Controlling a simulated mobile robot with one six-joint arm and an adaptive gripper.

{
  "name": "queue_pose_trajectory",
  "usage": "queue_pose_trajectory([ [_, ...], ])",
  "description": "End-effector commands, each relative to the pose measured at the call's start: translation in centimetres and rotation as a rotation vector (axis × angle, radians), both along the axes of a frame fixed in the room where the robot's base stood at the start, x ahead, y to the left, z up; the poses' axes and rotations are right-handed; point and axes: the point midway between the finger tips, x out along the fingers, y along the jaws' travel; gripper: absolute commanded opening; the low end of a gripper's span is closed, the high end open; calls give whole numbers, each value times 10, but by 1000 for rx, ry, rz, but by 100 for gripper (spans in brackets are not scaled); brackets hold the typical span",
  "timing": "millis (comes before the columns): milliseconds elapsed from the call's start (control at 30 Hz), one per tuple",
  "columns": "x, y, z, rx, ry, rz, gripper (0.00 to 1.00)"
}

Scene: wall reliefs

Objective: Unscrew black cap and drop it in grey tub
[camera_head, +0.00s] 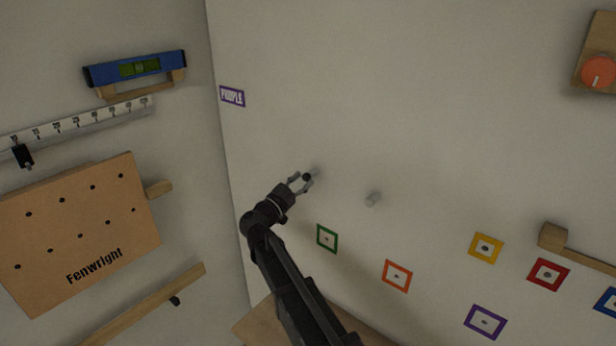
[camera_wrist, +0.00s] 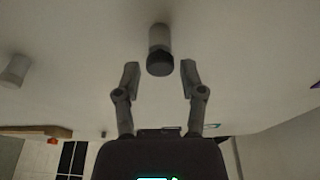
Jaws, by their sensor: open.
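The black cap (camera_head: 307,177) sits on the end of a grey stub (camera_head: 316,171) that sticks out of the wall. In the wrist view the cap (camera_wrist: 160,64) faces me on its stub (camera_wrist: 159,37). My gripper (camera_head: 301,182) is open in front of the wall. In the wrist view my gripper (camera_wrist: 160,73) has one finger on each side of the cap's front end, with a gap showing on both sides. I see no grey tub in either view.
A bare grey stub (camera_head: 373,199) stands on the wall to the right. Coloured square frames, such as the green one (camera_head: 327,238) and orange one (camera_head: 397,276), lie below. A wooden surface (camera_head: 262,322) shows under my arm. The wall corner is close on the left.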

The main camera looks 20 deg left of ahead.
Motion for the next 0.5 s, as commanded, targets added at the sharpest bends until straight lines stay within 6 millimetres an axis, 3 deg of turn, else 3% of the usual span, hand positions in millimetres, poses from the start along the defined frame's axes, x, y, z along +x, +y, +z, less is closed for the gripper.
queue_pose_trajectory([
  [500, 1, 1, 1, 323, -134, 0, 52],
])
